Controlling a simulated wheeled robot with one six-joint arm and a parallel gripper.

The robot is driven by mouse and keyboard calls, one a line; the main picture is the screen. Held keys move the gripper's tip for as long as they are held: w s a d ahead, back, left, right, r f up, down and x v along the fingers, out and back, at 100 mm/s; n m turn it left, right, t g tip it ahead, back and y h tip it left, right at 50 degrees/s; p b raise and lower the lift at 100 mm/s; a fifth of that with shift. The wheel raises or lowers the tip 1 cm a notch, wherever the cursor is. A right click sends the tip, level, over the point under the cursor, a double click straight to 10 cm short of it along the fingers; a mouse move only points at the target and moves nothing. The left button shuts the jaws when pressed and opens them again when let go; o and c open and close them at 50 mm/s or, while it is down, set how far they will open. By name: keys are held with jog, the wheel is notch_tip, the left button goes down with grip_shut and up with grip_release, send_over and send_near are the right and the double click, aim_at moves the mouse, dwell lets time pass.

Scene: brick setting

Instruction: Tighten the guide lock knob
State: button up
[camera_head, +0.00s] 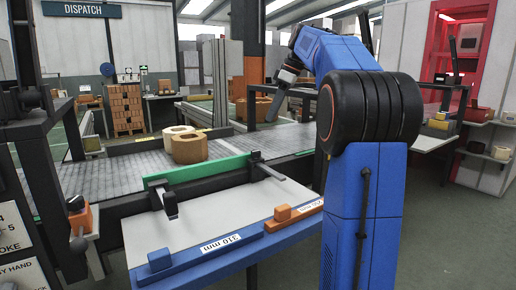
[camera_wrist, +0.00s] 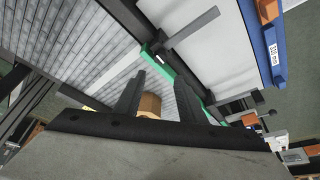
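A green guide rail (camera_head: 197,172) runs along the near side of the roller conveyor, carried on dark rods. One rod ends in a dark clamp piece (camera_head: 170,207) over the white table; another dark rod (camera_head: 265,168) is further right. I cannot tell for sure which part is the guide lock knob; a black knob (camera_head: 75,202) sits on an orange block at the far left. The rail (camera_wrist: 160,62) and a dark rod (camera_wrist: 190,27) also show in the wrist view. My gripper (camera_wrist: 158,82) is open and empty, raised above the conveyor and apart from the rail.
Tan ring-shaped blocks (camera_head: 188,149) rest on the conveyor (camera_head: 118,172). A blue stop bar marked 310 mm (camera_head: 195,262) and an orange bar (camera_head: 295,215) edge the white table (camera_head: 205,215). A dark post (camera_head: 42,150) stands at the left.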

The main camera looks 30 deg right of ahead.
aim_at(256, 151)
jog(key=x, duration=1.5)
jog(key=shift+s, duration=0.1)
jog(key=c, duration=0.8)
jog(key=shift+o, duration=0.2)
jog(key=shift+m, duration=0.3)
jog(key=m, duration=0.2)
jog(key=m+h, duration=0.1)
jog(key=m, duration=0.1)
jog(key=m+t+h, duration=0.1)
jog(key=m, duration=0.1)
jog(key=shift+s+a, duration=0.1)
jog(key=shift+a, duration=0.15)
jog(key=m+h, duration=0.1)
jog(key=m, duration=0.2)
jog(key=m+h, duration=0.2)
jog(key=m, duration=0.1)
jog(key=shift+a+m, duration=0.2)
jog(key=shift+m, duration=0.1)
jog(key=m, duration=0.2)
jog(key=m+g+h, duration=0.1)
jog(key=m, duration=0.1)
jog(key=shift+a+m+h, duration=0.1)
jog(key=shift+m+h, duration=0.2)
jog(key=shift+m, duration=0.1)
